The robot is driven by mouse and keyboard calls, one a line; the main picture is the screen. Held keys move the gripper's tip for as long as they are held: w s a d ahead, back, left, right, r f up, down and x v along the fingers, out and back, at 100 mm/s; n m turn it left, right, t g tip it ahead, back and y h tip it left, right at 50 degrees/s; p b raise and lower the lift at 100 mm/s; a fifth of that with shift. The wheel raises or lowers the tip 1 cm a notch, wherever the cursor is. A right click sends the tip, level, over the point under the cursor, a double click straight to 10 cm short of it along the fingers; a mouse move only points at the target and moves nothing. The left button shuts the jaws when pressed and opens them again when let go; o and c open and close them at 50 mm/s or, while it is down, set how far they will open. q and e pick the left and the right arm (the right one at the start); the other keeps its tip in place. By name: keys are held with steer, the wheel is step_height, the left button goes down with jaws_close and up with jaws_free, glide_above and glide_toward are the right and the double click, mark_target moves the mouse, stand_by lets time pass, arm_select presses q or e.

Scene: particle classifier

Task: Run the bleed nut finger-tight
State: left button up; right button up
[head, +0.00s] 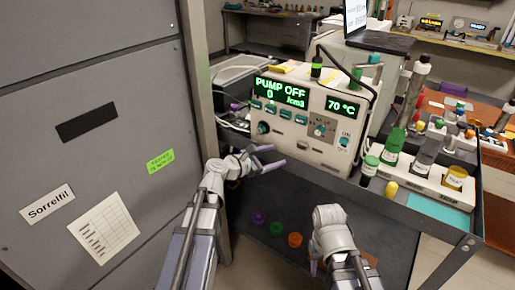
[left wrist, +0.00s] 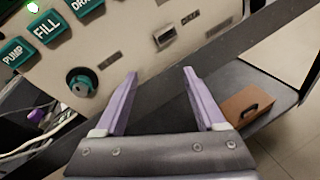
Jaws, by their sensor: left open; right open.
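The machine (head: 305,115) stands on the cart, its display reading "PUMP OFF" and "70 °C". A small teal knob (head: 263,128) sits low on the left of its front; it also shows in the left wrist view (left wrist: 82,84). I cannot tell which fitting is the bleed nut. My left gripper (head: 276,156) is open and empty in front of the machine's lower front. Its lavender fingers (left wrist: 160,95) stand apart in the left wrist view, the knob beyond and left of them. My right arm is at the bottom right; its fingers do not show clearly.
Vials and bottles stand in a white rack (head: 430,178) at the right of the cart. Purple, green and orange (head: 295,240) round pieces lie on the lower shelf (head: 275,195). A tall grey cabinet (head: 90,130) blocks the left. A brown box (left wrist: 245,105) shows in the left wrist view.

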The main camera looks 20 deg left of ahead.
mark_target(258, 131)
arm_select(q)
steer(key=w+a+r+n+t+y+b, duration=0.2)
steer(key=w+a+n+t+y, duration=0.15)
steer(key=a+n, duration=0.65)
steer(key=shift+m+t+h, duration=0.4)
steer(key=shift+t+h, duration=0.05)
steer(key=shift+a+f+x, duration=0.1)
steer(key=shift+a+x, duration=0.05)
steer(key=shift+x, duration=1.6)
steer(key=shift+a+f+x, duration=0.15)
steer(key=shift+x, duration=1.6)
arm_select(e)
step_height(258, 131, down, 4)
steer(key=shift+r, duration=0.25)
arm_select(q)
jaws_close()
